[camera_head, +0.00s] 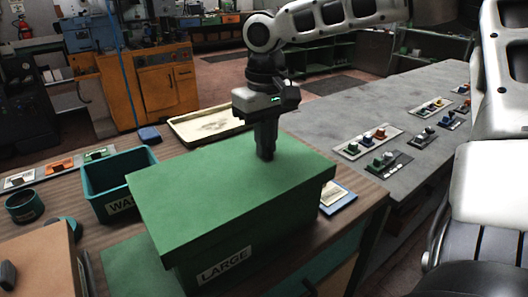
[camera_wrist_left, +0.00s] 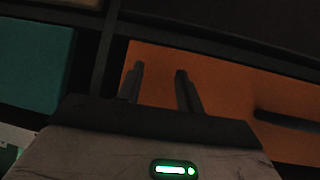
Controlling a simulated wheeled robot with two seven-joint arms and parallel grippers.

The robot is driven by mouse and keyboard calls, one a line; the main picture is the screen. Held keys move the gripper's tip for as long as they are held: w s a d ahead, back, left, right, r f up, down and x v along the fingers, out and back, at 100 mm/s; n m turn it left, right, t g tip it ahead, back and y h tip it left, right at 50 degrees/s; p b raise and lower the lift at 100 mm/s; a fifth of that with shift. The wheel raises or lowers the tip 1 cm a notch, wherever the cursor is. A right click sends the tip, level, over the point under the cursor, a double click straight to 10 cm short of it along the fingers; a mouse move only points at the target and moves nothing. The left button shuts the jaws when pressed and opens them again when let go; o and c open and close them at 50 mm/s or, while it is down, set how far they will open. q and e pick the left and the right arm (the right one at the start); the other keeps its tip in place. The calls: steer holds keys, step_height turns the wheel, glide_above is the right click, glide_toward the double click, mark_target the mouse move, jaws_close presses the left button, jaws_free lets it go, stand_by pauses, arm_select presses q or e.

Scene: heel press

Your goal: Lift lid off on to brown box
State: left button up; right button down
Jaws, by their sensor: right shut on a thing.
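A green lid (camera_head: 215,185) covers the large green box (camera_head: 265,246), which carries a LARGE label. The lid looks level, with its edge overhanging the box walls; I cannot tell whether there is a gap under it. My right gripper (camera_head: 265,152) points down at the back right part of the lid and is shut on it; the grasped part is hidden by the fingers. A brown box (camera_head: 42,262) with a dark handle is at the lower left, partly cut off. My left gripper (camera_wrist_left: 158,76) shows only in the left wrist view, open and empty before an orange surface.
A teal bin (camera_head: 118,180) stands behind the lid's left corner. A cream tray (camera_head: 208,124) lies behind the lid. A small blue-edged card (camera_head: 337,196) lies right of the box. The grey table (camera_head: 400,105) holds several small trays of parts.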

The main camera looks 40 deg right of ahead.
steer(key=s+r, duration=0.1)
steer(key=a+r, duration=0.1)
steer(key=s+a+r, duration=0.1)
steer(key=r, duration=0.1)
steer(key=shift+s, duration=0.3)
steer(key=s+a+r, duration=0.4)
steer(key=s+a, duration=0.1)
steer(key=s, duration=0.2)
steer(key=shift+s, duration=0.25)
steer(key=shift+a, duration=0.1)
